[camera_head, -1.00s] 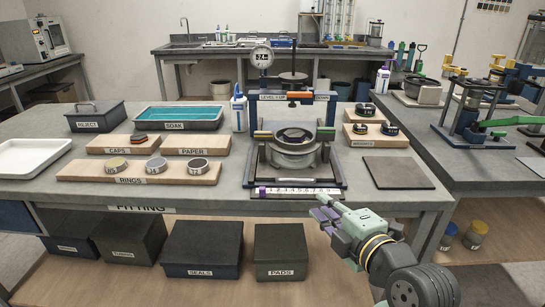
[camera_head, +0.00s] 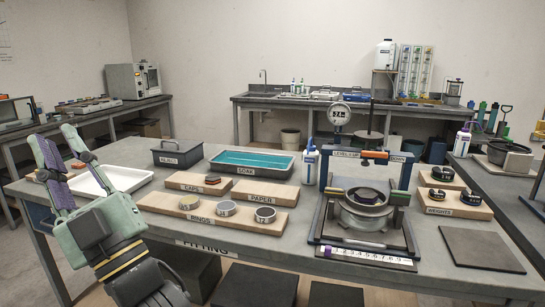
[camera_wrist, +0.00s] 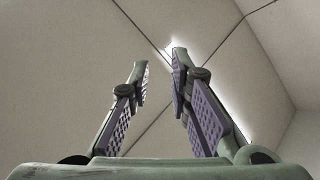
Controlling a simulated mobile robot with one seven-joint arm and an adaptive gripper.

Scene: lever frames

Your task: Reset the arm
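My gripper (camera_head: 62,158) is at the left of the head view, raised over the left end of the table near the white tray (camera_head: 112,178). Its two green fingers with purple pads point up and stand apart, with nothing between them. The wrist view also shows my gripper (camera_wrist: 158,70) with its fingers apart and empty, with only the plain ceiling and walls behind them. My gripper covers part of the white tray.
The table (camera_head: 262,245) carries a lever frame (camera_head: 366,205) with a dial, a ring board (camera_head: 240,222), a blue soak tray (camera_head: 252,163), a reject box (camera_head: 178,152) and a weights board (camera_head: 450,203). A dark mat (camera_head: 482,250) lies at right. Air above the table's left end looks open.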

